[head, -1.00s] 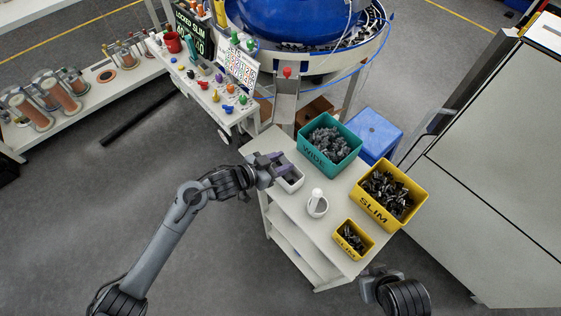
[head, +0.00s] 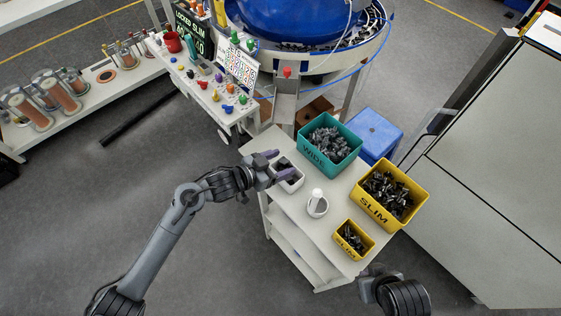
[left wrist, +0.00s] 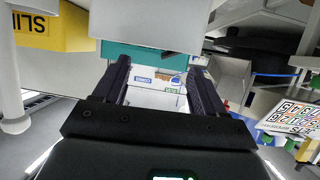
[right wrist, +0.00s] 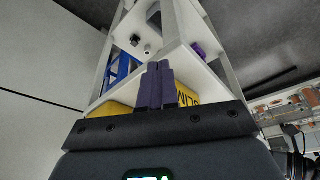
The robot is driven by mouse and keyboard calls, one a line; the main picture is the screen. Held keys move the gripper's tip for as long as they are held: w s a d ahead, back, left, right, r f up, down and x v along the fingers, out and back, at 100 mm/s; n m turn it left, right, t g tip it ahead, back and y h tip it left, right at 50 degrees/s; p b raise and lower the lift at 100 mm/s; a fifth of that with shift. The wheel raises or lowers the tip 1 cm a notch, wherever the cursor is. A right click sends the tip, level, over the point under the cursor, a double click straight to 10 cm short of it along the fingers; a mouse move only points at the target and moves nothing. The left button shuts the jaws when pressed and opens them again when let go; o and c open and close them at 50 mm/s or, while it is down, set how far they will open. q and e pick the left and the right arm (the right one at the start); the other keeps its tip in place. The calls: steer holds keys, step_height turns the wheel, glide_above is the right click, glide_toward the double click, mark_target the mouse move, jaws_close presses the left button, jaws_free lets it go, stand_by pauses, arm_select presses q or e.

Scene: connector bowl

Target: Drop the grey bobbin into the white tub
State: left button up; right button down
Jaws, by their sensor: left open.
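The white tub (head: 292,187) stands on the white cart's top, left of the teal bin. My left gripper (head: 280,165) is open at the tub, with its two purple fingers apart. In the left wrist view its fingers (left wrist: 160,80) are spread with nothing between them. A dark grey shape (head: 284,168) shows inside the tub between the fingers; it is too small to tell whether it is the grey bobbin. My right gripper (right wrist: 155,85) has its purple fingers together and empty, and it is off the cart's near right corner in the head view (head: 378,284).
On the cart are a teal bin (head: 312,160) of grey parts, a large yellow bin (head: 374,210), a small yellow bin (head: 346,250) and a round white holder (head: 317,210) with a white bottle. The cart's front left top is bare.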

arm_select(q)
steer(key=p+v, duration=0.1)
steer(key=v, duration=0.9)
steer(key=shift+p, duration=0.35)
steer(key=shift+a, duration=0.1)
